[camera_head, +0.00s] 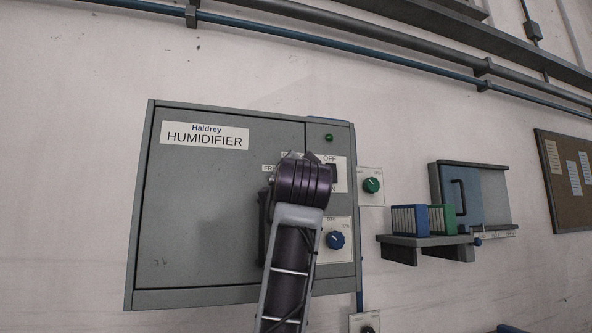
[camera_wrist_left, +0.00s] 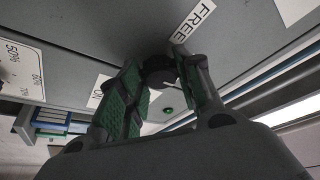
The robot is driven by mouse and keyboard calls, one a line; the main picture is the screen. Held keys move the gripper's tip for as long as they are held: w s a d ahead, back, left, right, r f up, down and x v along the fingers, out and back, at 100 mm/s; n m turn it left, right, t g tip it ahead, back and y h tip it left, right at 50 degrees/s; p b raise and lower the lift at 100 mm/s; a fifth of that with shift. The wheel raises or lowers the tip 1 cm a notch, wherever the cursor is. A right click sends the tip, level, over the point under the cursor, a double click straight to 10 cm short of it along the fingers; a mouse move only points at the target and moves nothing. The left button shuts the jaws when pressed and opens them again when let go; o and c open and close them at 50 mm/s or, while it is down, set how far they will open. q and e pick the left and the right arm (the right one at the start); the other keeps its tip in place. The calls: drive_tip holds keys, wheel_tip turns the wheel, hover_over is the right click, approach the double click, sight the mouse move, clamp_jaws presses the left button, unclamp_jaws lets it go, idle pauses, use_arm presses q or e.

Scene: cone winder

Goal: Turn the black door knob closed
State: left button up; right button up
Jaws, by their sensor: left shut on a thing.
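The grey humidifier cabinet (camera_head: 200,230) hangs on the wall in the head view, and its door looks shut. The black door knob (camera_wrist_left: 157,71) shows in the left wrist view as a small dark round piece on the grey door, near a FREE label (camera_wrist_left: 193,21). My left gripper (camera_wrist_left: 160,77) has its two green-padded fingers on either side of the knob and is shut on it. In the head view my own left wrist hides the knob and the fingertips. The knob's exact turn angle cannot be told. My right gripper is not in view.
A small shelf (camera_head: 402,241) with blue and green binders juts from the wall further right. Pipes run above the cabinet.

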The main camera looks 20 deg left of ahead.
use_arm(q)
drive_tip(key=o, duration=1)
drive_tip(key=shift+d, duration=0.1)
drive_tip(key=shift+s, duration=0.1)
drive_tip(key=shift+v, duration=5.9)
drive_tip(key=shift+f, duration=0.1)
